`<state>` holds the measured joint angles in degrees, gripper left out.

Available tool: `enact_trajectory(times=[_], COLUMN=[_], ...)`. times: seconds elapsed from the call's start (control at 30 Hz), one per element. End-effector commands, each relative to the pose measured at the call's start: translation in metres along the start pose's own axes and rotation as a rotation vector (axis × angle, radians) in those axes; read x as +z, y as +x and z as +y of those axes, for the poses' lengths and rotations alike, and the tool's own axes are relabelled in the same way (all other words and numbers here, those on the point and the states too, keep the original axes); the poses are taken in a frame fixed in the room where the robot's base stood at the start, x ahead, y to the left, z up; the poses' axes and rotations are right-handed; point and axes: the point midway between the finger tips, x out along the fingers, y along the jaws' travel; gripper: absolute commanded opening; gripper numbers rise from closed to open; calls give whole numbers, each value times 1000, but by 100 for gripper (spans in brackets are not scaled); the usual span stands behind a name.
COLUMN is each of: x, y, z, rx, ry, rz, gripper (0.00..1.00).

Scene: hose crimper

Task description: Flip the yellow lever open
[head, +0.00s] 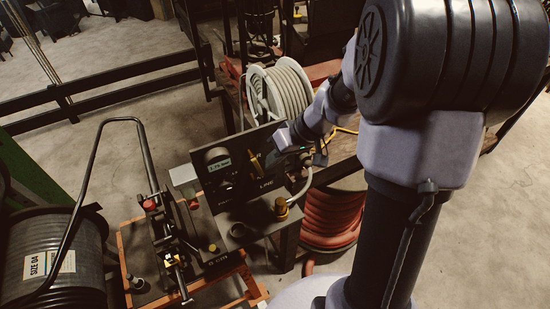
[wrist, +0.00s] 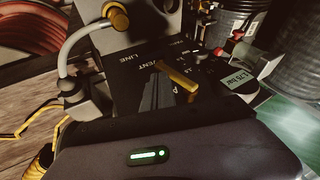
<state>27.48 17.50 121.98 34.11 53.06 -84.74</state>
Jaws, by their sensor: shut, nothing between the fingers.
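The yellow lever (wrist: 178,77) shows in the wrist view as a short bar lying slantwise across the dark panel (wrist: 125,72), close to the VENT lettering. In the head view the lever (head: 255,163) is a small yellow piece on the upright dark panel (head: 235,186). My gripper (wrist: 160,80) is shut and empty, its dark fingers pointing at the panel right by the lever. I cannot tell whether the fingertips touch it. In the head view my wrist is just right of the lever, and the fingers are hard to make out against the panel.
A gauge (wrist: 240,78) reading 1.75 bar sits on the panel. A brass knob (head: 281,207) and a grey curved hose (wrist: 75,45) are beside the panel. A hose reel (head: 282,92) stands behind. A crimper with a long handle (head: 150,170) stands left on an orange frame.

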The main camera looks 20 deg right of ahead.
Motion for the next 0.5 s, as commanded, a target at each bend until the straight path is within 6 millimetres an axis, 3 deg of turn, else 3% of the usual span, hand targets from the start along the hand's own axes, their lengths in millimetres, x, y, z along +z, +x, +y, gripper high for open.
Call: enact_trajectory(times=[0.5], x=[6], y=[17], z=[2], rx=[1], ry=[-2], rz=[1], gripper=[0])
